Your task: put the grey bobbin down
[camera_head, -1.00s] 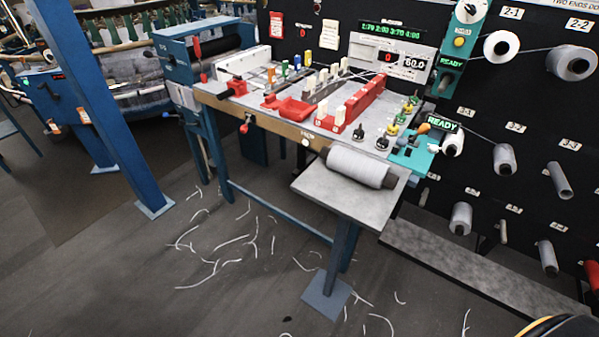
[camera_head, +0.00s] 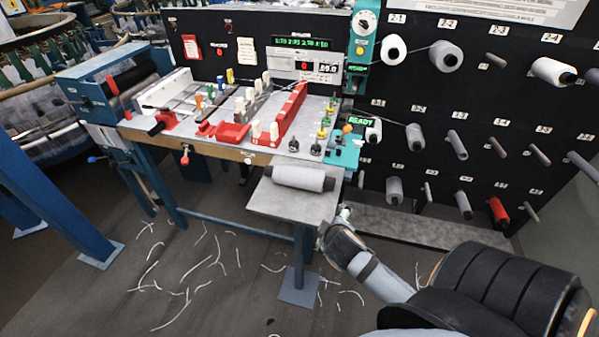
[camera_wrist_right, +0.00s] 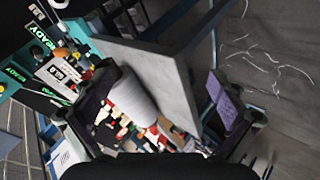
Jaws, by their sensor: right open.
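The grey bobbin (camera_head: 298,178) lies on its side on the small grey shelf (camera_head: 290,206) in front of the worktable, its dark core ends showing. My right gripper (camera_head: 338,222) is just off the shelf's right front corner, apart from the bobbin. In the right wrist view the gripper's fingers (camera_wrist_right: 168,108) are spread wide and empty. The bobbin (camera_wrist_right: 132,100) shows there beyond the fingers, against the shelf plate (camera_wrist_right: 160,75). My left gripper is not in view.
The worktable (camera_head: 215,143) behind the shelf carries red trays, pegs and small spools. A black rack (camera_head: 480,110) on the right holds several bobbins on pins, one of them red (camera_head: 498,211). White thread scraps litter the floor (camera_head: 185,275).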

